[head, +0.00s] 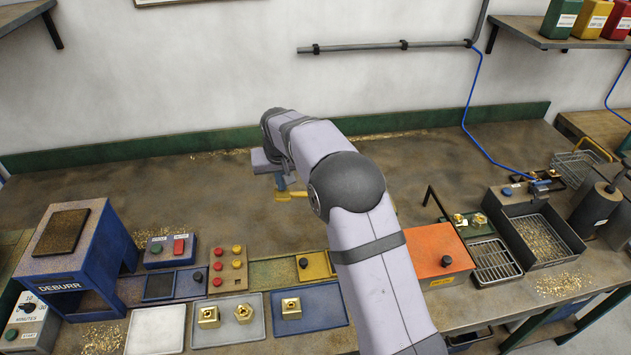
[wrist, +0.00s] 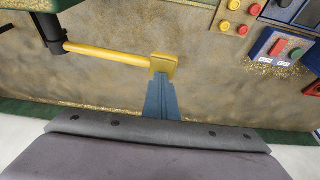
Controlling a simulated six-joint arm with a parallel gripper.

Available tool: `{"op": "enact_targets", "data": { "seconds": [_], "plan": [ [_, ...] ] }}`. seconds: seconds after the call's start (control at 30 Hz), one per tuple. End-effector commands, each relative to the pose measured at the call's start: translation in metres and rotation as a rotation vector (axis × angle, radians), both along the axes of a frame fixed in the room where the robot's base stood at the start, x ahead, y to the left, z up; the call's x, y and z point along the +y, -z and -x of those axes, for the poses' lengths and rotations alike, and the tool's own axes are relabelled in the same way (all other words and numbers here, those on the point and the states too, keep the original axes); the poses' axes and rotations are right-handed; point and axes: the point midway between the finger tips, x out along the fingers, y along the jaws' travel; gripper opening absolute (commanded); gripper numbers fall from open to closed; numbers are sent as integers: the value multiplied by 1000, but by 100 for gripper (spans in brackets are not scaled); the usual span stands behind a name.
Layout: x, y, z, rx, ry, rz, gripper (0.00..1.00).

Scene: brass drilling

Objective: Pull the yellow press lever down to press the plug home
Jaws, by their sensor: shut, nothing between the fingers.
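The yellow press lever (wrist: 108,52) runs from a dark press part (wrist: 68,38) at the upper left of the wrist view to a square yellow end pad (wrist: 164,65). My gripper (wrist: 159,80) is shut, its blue fingers together and empty. The fingertips are right at the near edge of the pad; I cannot tell whether they touch it. In the head view, my gripper (head: 281,186) is beyond my arm, just above the yellow lever (head: 291,195). My arm hides most of the press there. The plug cannot be made out in either view.
A blue DEBURR machine (head: 62,255) stands at the left. A button panel (head: 228,270) and trays with brass parts (head: 240,318) lie along the front. An orange box (head: 438,254) and a chip bin (head: 540,235) are at the right. The bench behind my gripper is clear.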

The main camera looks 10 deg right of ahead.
Motion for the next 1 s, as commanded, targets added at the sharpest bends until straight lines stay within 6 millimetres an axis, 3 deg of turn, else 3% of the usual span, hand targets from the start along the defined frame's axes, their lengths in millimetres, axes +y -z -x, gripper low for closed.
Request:
{"op": "enact_targets", "data": {
  "seconds": [0.43, 1.0],
  "plan": [
    [1, -8, 0, 0, 0, -1, 0],
    [1, -49, 0, 1, 0, -1, 0]
  ]
}}
